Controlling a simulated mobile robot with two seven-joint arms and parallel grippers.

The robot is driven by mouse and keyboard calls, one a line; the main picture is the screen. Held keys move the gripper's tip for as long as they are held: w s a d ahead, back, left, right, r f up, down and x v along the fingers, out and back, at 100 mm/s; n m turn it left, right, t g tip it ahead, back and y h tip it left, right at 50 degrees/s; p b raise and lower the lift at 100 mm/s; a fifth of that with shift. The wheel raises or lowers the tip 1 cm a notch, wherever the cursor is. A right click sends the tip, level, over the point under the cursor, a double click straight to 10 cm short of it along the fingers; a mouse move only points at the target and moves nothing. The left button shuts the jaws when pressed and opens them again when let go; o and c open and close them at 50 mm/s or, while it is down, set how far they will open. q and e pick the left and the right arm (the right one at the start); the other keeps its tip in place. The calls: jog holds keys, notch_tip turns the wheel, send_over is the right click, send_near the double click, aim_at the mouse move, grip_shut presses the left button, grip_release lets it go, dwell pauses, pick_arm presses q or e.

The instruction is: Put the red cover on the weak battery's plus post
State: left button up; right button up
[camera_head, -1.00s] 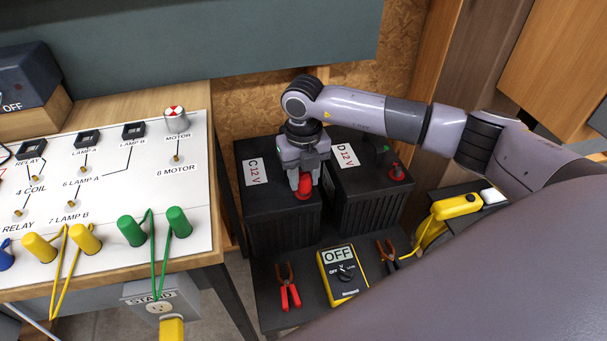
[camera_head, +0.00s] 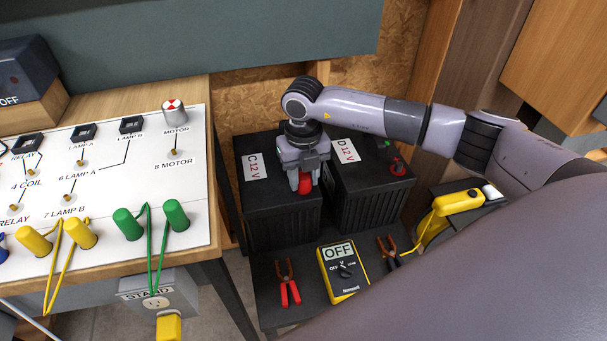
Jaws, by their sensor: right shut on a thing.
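Two black batteries stand side by side, battery C (camera_head: 262,213) at left and battery D (camera_head: 372,205) at right, each labelled 12 V. My right gripper (camera_head: 304,182) points down over the front right corner of battery C. It is shut on a red cover (camera_head: 306,186), which sits at or just above the battery top. Whether the cover is seated on a post is hidden by the fingers. Battery D has a red post or cap (camera_head: 398,166) at its right front and a small green one (camera_head: 387,144) behind it. My left gripper is not in view.
A meter reading OFF (camera_head: 342,270) lies in front of the batteries between red-handled pliers or clamp (camera_head: 288,283) and a black-handled one (camera_head: 389,252). A yellow device (camera_head: 458,202) is at right. The white circuit board bench (camera_head: 110,240) stands left.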

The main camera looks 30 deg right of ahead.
jog(key=shift+f, duration=0.1)
jog(key=o, duration=1.1)
